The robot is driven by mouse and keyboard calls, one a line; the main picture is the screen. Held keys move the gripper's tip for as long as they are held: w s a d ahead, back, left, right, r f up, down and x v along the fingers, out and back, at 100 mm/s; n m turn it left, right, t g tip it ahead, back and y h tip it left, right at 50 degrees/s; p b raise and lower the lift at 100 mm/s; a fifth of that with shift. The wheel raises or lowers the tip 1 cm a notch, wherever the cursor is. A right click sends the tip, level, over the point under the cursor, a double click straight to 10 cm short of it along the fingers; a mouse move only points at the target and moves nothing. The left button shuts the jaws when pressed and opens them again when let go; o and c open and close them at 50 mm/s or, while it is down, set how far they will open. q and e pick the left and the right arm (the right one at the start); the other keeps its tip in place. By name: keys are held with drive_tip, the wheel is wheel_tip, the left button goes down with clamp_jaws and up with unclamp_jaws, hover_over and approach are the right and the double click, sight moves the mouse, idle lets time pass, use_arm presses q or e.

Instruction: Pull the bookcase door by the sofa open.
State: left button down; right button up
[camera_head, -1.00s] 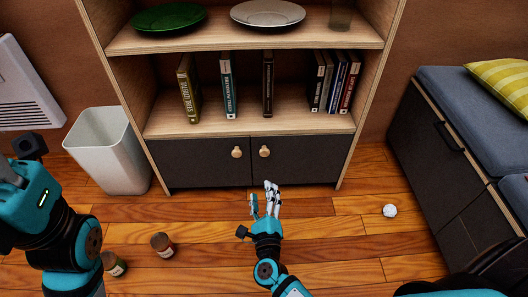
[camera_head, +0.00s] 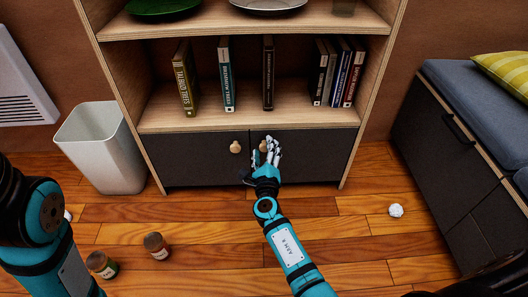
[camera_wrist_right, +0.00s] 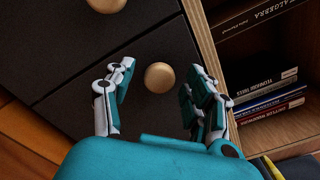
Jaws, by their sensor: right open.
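The bookcase (camera_head: 230,118) has two dark lower doors, both shut, each with a round wooden knob. The right door (camera_head: 315,150) is on the sofa side. Its knob (camera_wrist_right: 159,78) shows between the fingers of my right gripper (camera_wrist_right: 155,92) in the wrist view, with a gap on both sides. In the head view my right gripper (camera_head: 266,153) is in front of this knob and partly hides it. The fingers are open and hold nothing. The left door's knob (camera_head: 235,147) is just to the left. My left arm shows at the left edge, its gripper out of view.
The grey sofa (camera_head: 440,150) with a yellow striped cushion stands at the right. A white bin (camera_head: 105,150) stands left of the bookcase. Two jars (camera_head: 156,245) and a crumpled white ball (camera_head: 396,210) are on the wooden floor. Books fill part of the shelf above the doors.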

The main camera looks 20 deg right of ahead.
drive_tip(key=shift+w+d, duration=0.15)
drive_tip(key=shift+w, duration=0.5)
clamp_jaws()
